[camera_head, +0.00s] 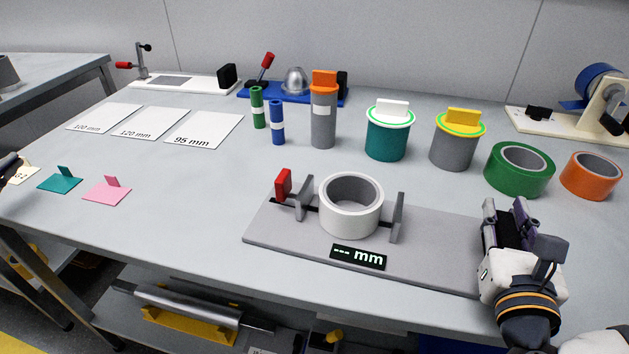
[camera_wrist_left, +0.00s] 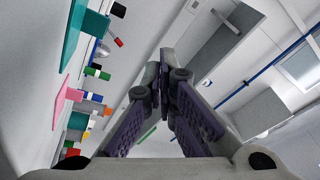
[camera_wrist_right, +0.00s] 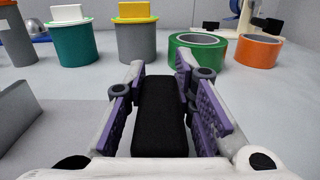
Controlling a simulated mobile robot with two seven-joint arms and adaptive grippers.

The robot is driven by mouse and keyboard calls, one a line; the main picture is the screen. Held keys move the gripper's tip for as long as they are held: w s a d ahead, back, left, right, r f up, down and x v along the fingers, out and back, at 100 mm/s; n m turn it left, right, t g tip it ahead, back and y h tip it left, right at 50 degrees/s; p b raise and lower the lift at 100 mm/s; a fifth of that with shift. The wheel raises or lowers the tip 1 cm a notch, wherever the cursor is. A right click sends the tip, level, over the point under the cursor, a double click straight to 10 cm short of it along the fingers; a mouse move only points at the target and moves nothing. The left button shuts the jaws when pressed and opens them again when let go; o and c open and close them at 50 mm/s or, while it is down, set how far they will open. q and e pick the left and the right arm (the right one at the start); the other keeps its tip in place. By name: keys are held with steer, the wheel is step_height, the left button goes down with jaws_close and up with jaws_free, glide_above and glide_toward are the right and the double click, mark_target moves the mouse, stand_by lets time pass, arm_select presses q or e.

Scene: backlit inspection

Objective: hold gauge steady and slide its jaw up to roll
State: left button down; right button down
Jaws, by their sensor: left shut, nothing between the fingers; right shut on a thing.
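The gauge is a grey base plate (camera_head: 440,250) with a display (camera_head: 358,257) reading "--- mm". A white roll (camera_head: 350,222) stands on it between a sliding jaw (camera_head: 305,198) on the left and a fixed jaw (camera_head: 398,218) on the right. A narrow gap shows between the sliding jaw and the roll. A red tab (camera_head: 283,184) stands left of that jaw. My right gripper (camera_head: 512,215) is shut on a black block (camera_wrist_right: 160,115) at the plate's right end. My left gripper (camera_wrist_left: 165,62) is shut and empty, at the head view's left edge, far from the gauge.
Teal (camera_head: 60,181) and pink (camera_head: 107,191) tagged cards lie front left. Green (camera_head: 520,170) and orange (camera_head: 591,176) tape rolls sit at right.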

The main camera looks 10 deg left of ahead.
arm_select(q)
steer(key=w+d+r+m+h, duration=0.2)
steer(key=d+r+m+h, duration=0.1)
steer(key=d+m+h, duration=0.25)
steer(key=m+g+h, duration=0.8)
steer(key=m+g, duration=0.3)
steer(key=g, duration=0.1)
glide_toward(284, 178)
steer(key=w+a, duration=0.1)
steer(key=a, duration=0.2)
steer(key=w+a+r, duration=0.1)
steer(key=a, duration=0.3)
steer(key=w+a, duration=0.2)
steer(key=a, duration=0.1)
steer(key=shift+w+a+r, duration=0.1)
steer(key=shift+a+r, duration=0.15)
steer(key=d+m+g, duration=0.1)
steer(key=d, duration=0.1)
steer(key=d+f+m+g, duration=0.1)
steer(key=d, duration=0.2)
steer(key=s+d+m+g+h, duration=0.1)
steer(key=d, duration=0.1)
steer(key=shift+s+d+f+g, duration=0.1)
steer(key=shift+d+f+g, duration=0.1)
steer(key=shift+d+g, duration=0.1)
steer(key=shift+d+m, duration=0.25)
steer(key=shift+d, duration=0.15)
steer(key=shift+x, duration=3.35)
steer(key=shift+s+d, duration=0.15)
steer(key=shift+d, duration=2.25)
